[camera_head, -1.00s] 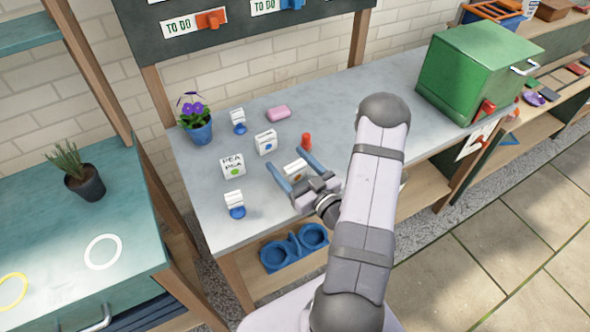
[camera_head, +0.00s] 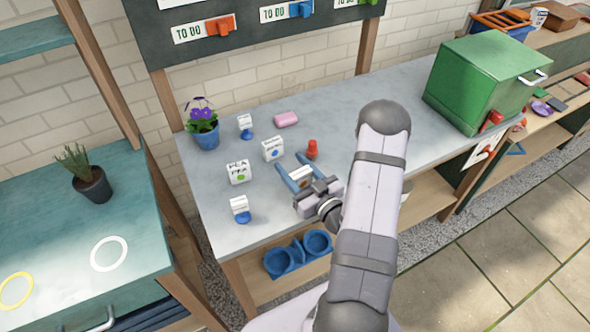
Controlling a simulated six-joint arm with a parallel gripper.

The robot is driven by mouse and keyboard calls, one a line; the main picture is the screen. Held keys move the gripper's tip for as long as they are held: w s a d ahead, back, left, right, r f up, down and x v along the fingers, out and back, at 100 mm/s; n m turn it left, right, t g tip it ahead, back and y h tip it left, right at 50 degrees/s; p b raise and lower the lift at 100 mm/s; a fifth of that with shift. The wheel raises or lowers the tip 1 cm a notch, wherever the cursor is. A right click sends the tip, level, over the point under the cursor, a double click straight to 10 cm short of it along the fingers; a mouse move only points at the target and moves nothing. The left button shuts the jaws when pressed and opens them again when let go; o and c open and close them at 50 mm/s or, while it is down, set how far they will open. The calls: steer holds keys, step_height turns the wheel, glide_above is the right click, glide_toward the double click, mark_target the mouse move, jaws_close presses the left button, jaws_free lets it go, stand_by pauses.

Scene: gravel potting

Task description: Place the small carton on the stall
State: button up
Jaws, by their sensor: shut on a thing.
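A small white carton (camera_head: 301,175) with an orange-brown mark is between the blue fingers of my gripper (camera_head: 290,161), which is shut on it at the grey bench top (camera_head: 340,112). The gripper partly hides it, so I cannot tell whether it still touches the bench. A larger white carton with a green dot (camera_head: 239,172) and a white carton with a blue dot (camera_head: 272,149) stand to its left. On the far left is a teal stand (camera_head: 45,235) with a white ring (camera_head: 109,254) and a yellow ring (camera_head: 16,291); I cannot tell whether it is the stall.
A red bottle-like object (camera_head: 312,149) stands just behind my gripper. Two label holders with blue bases (camera_head: 245,126) (camera_head: 240,208), a pink block (camera_head: 286,119) and a flower pot (camera_head: 204,132) are on the bench. A potted plant (camera_head: 92,184) stands on the teal stand.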

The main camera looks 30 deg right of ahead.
step_height(320, 180, up, 10)
stand_by(0.8)
